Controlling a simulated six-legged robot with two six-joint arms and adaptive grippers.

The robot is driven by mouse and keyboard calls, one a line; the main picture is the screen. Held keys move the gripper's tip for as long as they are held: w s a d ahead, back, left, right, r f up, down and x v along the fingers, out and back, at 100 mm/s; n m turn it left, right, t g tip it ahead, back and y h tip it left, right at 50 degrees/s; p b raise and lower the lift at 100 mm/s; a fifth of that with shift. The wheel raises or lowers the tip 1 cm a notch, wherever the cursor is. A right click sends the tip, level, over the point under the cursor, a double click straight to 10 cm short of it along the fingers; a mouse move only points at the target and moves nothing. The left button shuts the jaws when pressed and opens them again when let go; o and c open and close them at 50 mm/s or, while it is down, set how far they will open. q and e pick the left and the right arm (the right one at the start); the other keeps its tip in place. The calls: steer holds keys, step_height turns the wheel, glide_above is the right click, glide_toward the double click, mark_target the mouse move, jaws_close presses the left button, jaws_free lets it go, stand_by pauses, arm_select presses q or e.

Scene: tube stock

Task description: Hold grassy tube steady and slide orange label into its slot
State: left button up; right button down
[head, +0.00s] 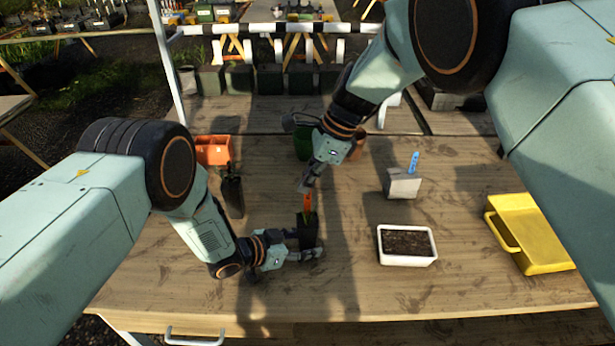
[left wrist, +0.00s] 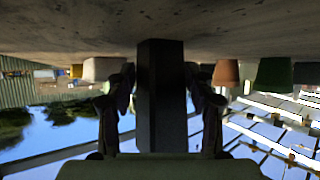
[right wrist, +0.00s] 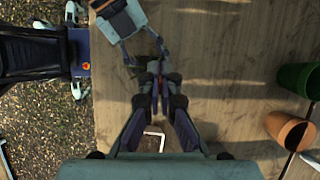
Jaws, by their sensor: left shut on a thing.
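The dark, square grassy tube (head: 307,236) stands upright near the table's front, with a hint of green at its top. My left gripper (head: 308,253) is shut on it from the side. In the left wrist view the tube (left wrist: 160,95) sits between the two fingers. The orange label (head: 307,203) is upright just above the tube, its lower end at or in the tube's top; which cannot be told. My right gripper (head: 307,184) is right above, its fingers close together at the label's upper end.
Green (head: 302,140) and terracotta (right wrist: 289,129) pots stand behind.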

steer(key=shift+f, duration=2.1)
steer(key=shift+f, duration=0.25)
steer(key=c, duration=2.1)
jaws_free()
steer(key=o, duration=0.7)
steer(key=shift+c, duration=0.2)
steer(key=v, duration=1.2)
steer(key=shift+w, duration=0.1)
arm_select(q)
steer(key=o, duration=0.9)
steer(key=shift+o, duration=0.2)
